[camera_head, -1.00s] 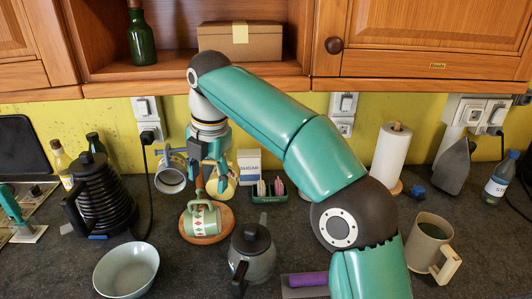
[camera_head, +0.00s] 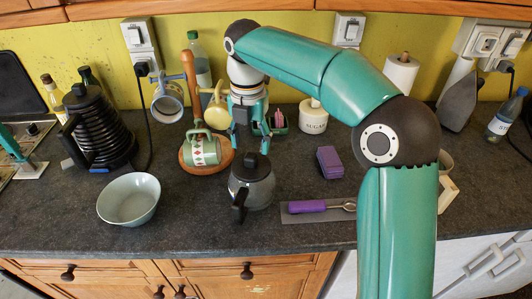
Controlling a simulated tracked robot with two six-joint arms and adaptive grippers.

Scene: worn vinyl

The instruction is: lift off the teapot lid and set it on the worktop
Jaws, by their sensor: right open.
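The teapot (camera_head: 262,193) is a small grey pot with a black handle at its left front. It stands upright on the dark worktop (camera_head: 190,222), near the middle of the head view. Its black lid (camera_head: 250,167) with a raised knob sits on top. My right gripper (camera_head: 252,143) hangs from above, just behind and above the knob in the picture. Its two fingers are apart with nothing between them. I cannot tell the exact gap to the knob.
A pale bowl (camera_head: 129,200) is further left. A purple-handled tool (camera_head: 306,206) lies on a grey mat, right of the pot. A purple block (camera_head: 329,162) stands behind it. Worktop between bowl and teapot is bare.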

